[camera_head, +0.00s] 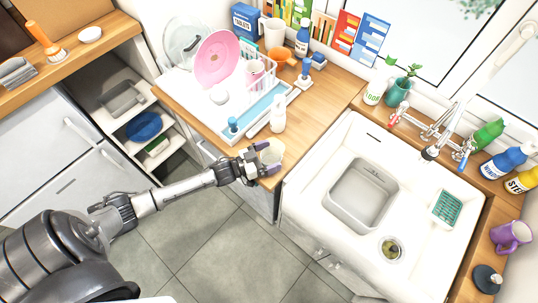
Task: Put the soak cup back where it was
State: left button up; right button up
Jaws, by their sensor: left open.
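A small cream-white cup (272,153) is at the front of the wooden counter, left of the sink. I take it to be the soak cup. My left gripper (266,159) reaches in from the left, with its dark fingers open on either side of the cup. The fingers hide part of the cup, and I cannot tell whether they touch it. My right gripper is not in view.
A white bottle (278,113) stands just behind the cup. A dish rack (258,85) with a pink plate (217,59) is further back. The white sink (325,200) with a grey basin (360,197) lies to the right. Some wooden counter (317,101) is clear.

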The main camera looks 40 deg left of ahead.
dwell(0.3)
pick_arm(q)
jog(key=shift+f+b, duration=0.25)
jog(key=shift+b, duration=0.1)
jog(key=b+v, duration=0.2)
jog(key=v, duration=1.1)
jog(key=s+d+f+n+g+y, duration=0.2)
jog(key=s+d+f+g+y, duration=0.15)
jog(key=d+g+y, duration=0.4)
jog(key=s+d+r+g, duration=0.3)
jog(key=s+d+g, duration=0.2)
jog(key=s, duration=0.6)
jog(key=shift+d+r, duration=0.2)
jog(key=shift+d, duration=0.55)
notch_tip(320, 180, up, 14)
jog(key=p, duration=1.4)
jog(key=shift+r+p, duration=0.2)
jog(key=shift+p, duration=0.1)
